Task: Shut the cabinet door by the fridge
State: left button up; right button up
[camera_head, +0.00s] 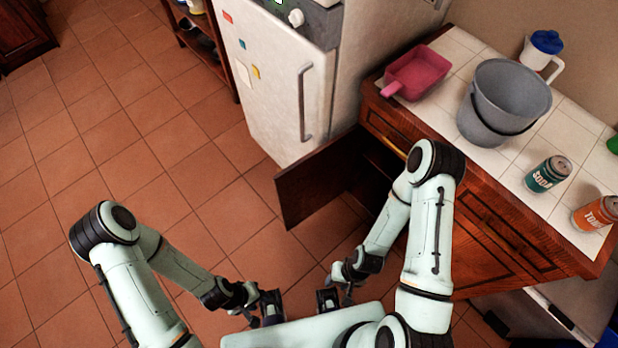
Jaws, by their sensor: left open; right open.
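The cabinet door (318,178) is dark wood and stands swung open beside the white fridge (270,85). It sticks out over the tiled floor, and the dark cabinet opening shows to its right, partly hidden by my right arm. My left gripper (268,309) is open and empty, low in front of my body and well short of the door. My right gripper (328,299) is open and empty, also low near my body, below the door in the picture. Neither gripper touches the door.
The white-tiled counter (462,50) carries a pink scoop-like pan (416,72), a grey bucket (505,100), a blue-lidded pitcher (543,50), a teal can (548,173) and an orange can (597,213). A shelf stands left of the fridge. The floor at left is clear.

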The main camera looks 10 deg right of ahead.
aim_at(305, 187)
jog(key=i+j+u, duration=0.1)
jog(key=j+u, duration=0.3)
jog(key=i+j+u, duration=0.15)
jog(key=j+u, duration=0.25)
jog(key=i+j+u, duration=0.6)
jog(key=i+u, duration=0.15)
jog(key=i+z, duration=0.15)
jog(key=z, duration=0.25)
jog(key=i+z, duration=0.15)
jog(key=z, duration=0.2)
jog(key=i+z, duration=0.15)
jog(key=z, duration=0.25)
jog(key=i+z, duration=0.15)
jog(key=z, duration=0.25)
jog(key=i+z, duration=0.1)
jog(key=z, duration=0.35)
jog(key=i+z, duration=0.1)
jog(key=z, duration=0.3)
jog(key=i+z, duration=0.1)
jog(key=z, duration=0.35)
jog(key=i+j+z, duration=0.1)
jog(key=z, duration=0.35)
jog(key=i+z, duration=0.2)
jog(key=z, duration=0.2)
jog(key=i+j+z, duration=0.15)
jog(key=z, duration=0.3)
jog(key=i+j+z, duration=0.2)
jog(key=z, duration=0.2)
jog(key=j+u, duration=0.2)
jog(key=j, duration=0.35)
